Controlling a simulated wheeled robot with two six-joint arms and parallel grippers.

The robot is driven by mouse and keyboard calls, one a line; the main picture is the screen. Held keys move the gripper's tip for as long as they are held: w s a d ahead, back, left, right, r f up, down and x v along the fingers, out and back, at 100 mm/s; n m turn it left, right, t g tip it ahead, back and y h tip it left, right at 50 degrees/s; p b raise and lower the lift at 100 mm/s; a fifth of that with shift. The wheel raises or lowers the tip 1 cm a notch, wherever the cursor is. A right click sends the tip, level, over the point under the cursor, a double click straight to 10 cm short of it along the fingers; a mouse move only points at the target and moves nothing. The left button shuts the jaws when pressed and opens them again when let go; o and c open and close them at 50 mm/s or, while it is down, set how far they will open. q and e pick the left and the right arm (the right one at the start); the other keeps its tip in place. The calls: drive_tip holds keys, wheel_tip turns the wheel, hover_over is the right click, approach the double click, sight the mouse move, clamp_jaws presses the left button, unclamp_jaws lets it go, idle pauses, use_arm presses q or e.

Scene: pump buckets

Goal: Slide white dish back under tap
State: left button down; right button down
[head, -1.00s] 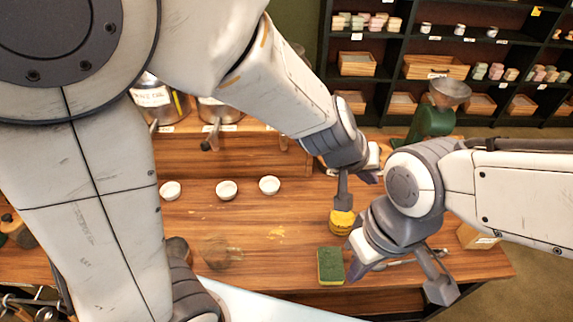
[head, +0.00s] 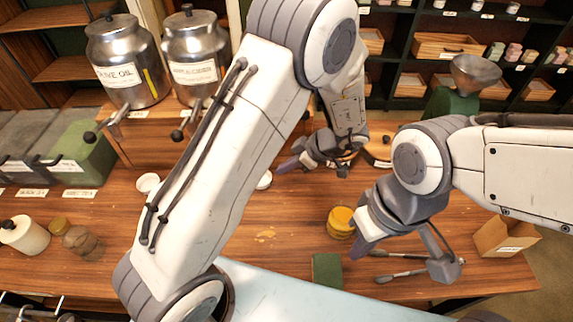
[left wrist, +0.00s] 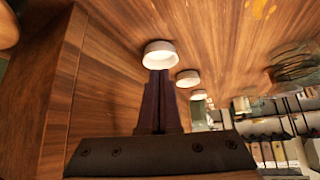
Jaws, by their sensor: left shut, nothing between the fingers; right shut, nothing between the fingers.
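A small white dish (head: 264,180) shows partly behind my left arm in the head view. In the left wrist view a near white dish (left wrist: 160,54) sits just beyond my left fingertips; I cannot tell if they touch. Two more white dishes stand in line behind it, one in the middle (left wrist: 187,78) and one farther (left wrist: 198,94). The leftmost dish (head: 147,183) shows in the head view. My left gripper (head: 283,167) is shut and empty, pointing left, low over the table. A canister tap (head: 184,132) shows at the back. My right gripper (head: 360,250) is shut and empty.
Metal canisters (head: 195,60) stand on a wooden ledge (head: 140,145) behind the dishes. My left arm hides much of the middle table.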

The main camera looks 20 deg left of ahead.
sight(270, 180)
use_arm(q)
drive_tip(key=x, duration=0.7)
drive_tip(key=shift+a+f, duration=0.2)
use_arm(e)
drive_tip(key=shift+a+f, duration=0.1)
drive_tip(key=shift+f, duration=0.1)
use_arm(q)
drive_tip(key=shift+d, duration=0.1)
use_arm(e)
drive_tip(key=shift+r, duration=0.1)
